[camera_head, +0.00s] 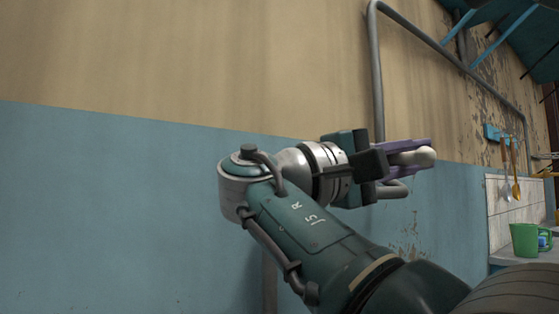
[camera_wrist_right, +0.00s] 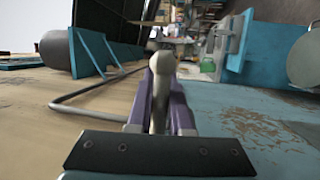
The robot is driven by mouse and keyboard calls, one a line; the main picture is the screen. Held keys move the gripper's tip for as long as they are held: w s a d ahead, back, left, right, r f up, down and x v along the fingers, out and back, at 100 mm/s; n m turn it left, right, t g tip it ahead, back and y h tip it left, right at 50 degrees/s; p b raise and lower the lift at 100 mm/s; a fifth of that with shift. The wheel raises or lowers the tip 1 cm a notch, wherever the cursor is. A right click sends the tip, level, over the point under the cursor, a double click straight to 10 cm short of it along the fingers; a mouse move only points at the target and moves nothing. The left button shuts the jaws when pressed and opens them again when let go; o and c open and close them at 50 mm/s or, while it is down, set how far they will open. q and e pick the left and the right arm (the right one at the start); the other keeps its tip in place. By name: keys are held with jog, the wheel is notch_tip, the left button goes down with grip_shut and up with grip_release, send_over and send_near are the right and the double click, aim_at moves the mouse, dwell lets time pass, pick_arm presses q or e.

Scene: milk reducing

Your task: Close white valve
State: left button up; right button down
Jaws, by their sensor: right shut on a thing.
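My right gripper (camera_head: 408,160) reaches toward the wall from the bottom of the head view. Its purple fingers are shut on the white valve (camera_head: 426,156), whose rounded pale end sticks out past the fingertips. In the right wrist view, the white valve (camera_wrist_right: 161,68) shows as a pale handle between the two purple fingers of the gripper (camera_wrist_right: 160,100). The valve's body and its joint with the pipe are hidden behind the gripper. My left gripper is in neither view.
A grey pipe (camera_head: 376,80) runs up the wall behind my gripper, then along to the right. A green mug (camera_head: 524,239) stands on a counter at the right, below hanging utensils (camera_head: 515,185). The wall to the left is bare.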

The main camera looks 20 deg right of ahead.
aim_at(391, 162)
jog(key=c, duration=1.1)
grip_release()
jog(key=a, duration=0.2)
jog(key=a+f, duration=0.1)
jog(key=a, duration=0.2)
jog(key=a+b, duration=0.1)
jog(key=a, duration=0.1)
jog(key=shift+w+a+f, duration=0.2)
jog(key=shift+w+a, duration=0.1)
jog(key=shift+a+f, duration=0.15)
jog(key=shift+a, duration=0.25)
jog(key=shift+a+b, duration=0.4)
jog(key=shift+a, duration=0.3)
